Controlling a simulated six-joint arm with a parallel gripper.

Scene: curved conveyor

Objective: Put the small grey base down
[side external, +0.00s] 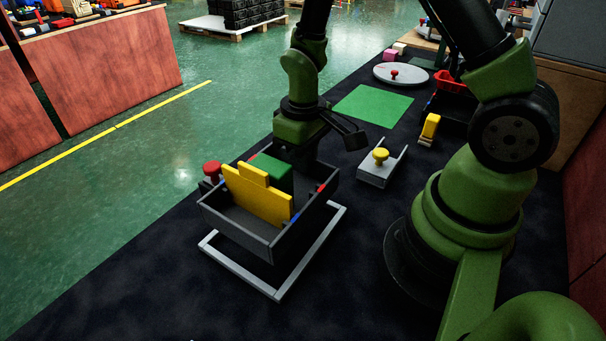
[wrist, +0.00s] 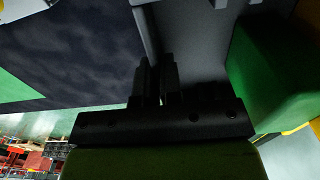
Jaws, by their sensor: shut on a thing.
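The grey base (side external: 237,226) is an open, dark grey box with low walls, left of centre in the side view. In the wrist view my fingers (wrist: 157,68) meet the grey wall, with the green block (wrist: 275,70) to the right. The base is over a light grey rectangular frame (side external: 240,272) on the dark table. I cannot tell whether it touches the frame.
Right of the base stands a grey channel piece (side external: 374,178) with a yellow knob (side external: 381,155). Behind it are a green mat (side external: 374,106), a yellow part (side external: 430,126), a round grey plate (side external: 402,75) and a red basket (side external: 452,82). The table's front left is clear.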

